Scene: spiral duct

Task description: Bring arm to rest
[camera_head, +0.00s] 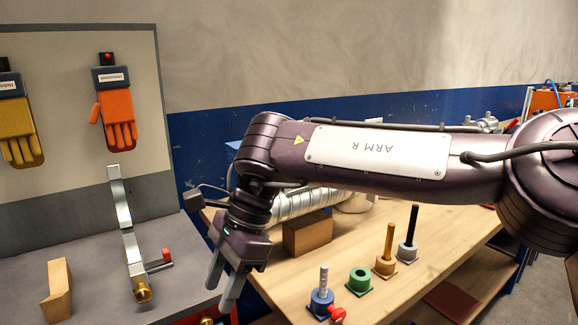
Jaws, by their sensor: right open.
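My right arm (375,158), dark purple and marked ARM R, reaches across the view from the right edge, and its forearm is nearly level. My right gripper (221,290) hangs downward at its left end with grey fingers open. I see nothing between the fingers. The gripper is in front of the gap between the grey bench and the wooden table, and I cannot tell its exact height. My left gripper is not in view.
A silver spiral duct (298,203) and wooden block (308,235) sit behind the gripper on the wooden table (440,240). Several coloured posts and rings stand to the right. The grey bench (90,285) holds a metal bracket (128,232) and wooden wedge (59,290). Gloves (117,118) hang behind.

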